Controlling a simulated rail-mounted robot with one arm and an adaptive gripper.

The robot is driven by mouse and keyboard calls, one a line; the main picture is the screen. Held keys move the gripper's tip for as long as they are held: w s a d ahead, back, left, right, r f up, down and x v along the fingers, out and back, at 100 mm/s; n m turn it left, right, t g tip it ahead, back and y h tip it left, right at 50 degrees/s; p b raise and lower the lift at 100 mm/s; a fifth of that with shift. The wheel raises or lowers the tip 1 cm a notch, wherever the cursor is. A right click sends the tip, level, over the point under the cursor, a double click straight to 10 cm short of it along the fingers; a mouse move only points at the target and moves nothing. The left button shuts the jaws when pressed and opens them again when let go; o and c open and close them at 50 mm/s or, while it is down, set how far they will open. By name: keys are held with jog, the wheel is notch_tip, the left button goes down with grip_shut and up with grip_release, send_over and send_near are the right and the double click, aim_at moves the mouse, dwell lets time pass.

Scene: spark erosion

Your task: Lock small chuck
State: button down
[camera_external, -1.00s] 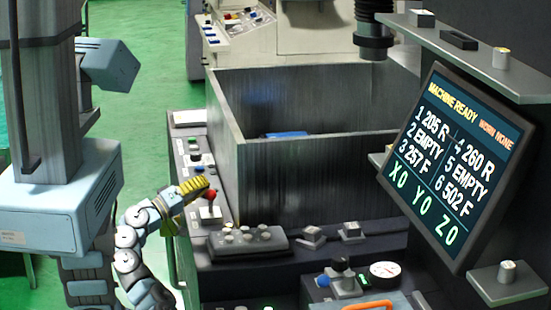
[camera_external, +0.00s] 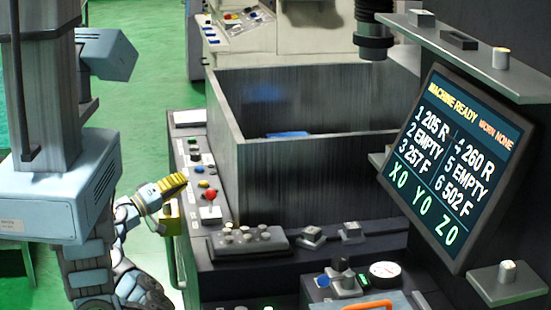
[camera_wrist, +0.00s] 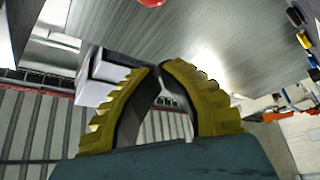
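I cannot tell for sure which part is the small chuck. A short lever with a red ball knob (camera_external: 211,194) stands upright on the machine's left ledge; the red ball also shows at the top edge of the wrist view (camera_wrist: 151,2). My gripper (camera_external: 185,178) has yellow ribbed fingers and hovers just left of the lever, apart from it. In the wrist view my gripper's fingertips (camera_wrist: 161,68) come together with nothing between them. A dark cylindrical head (camera_external: 373,37) hangs above the tank at the back.
A grey open tank (camera_external: 320,178) stands right of the lever. Coloured buttons (camera_external: 198,170) line the ledge behind it. A button box (camera_external: 248,241), a dial gauge (camera_external: 384,270) and a black-knobbed lever (camera_external: 341,265) stand in front. The screen (camera_external: 448,165) reads MACHINE READY. Green floor is free at left.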

jog(key=shift+v, duration=2.15)
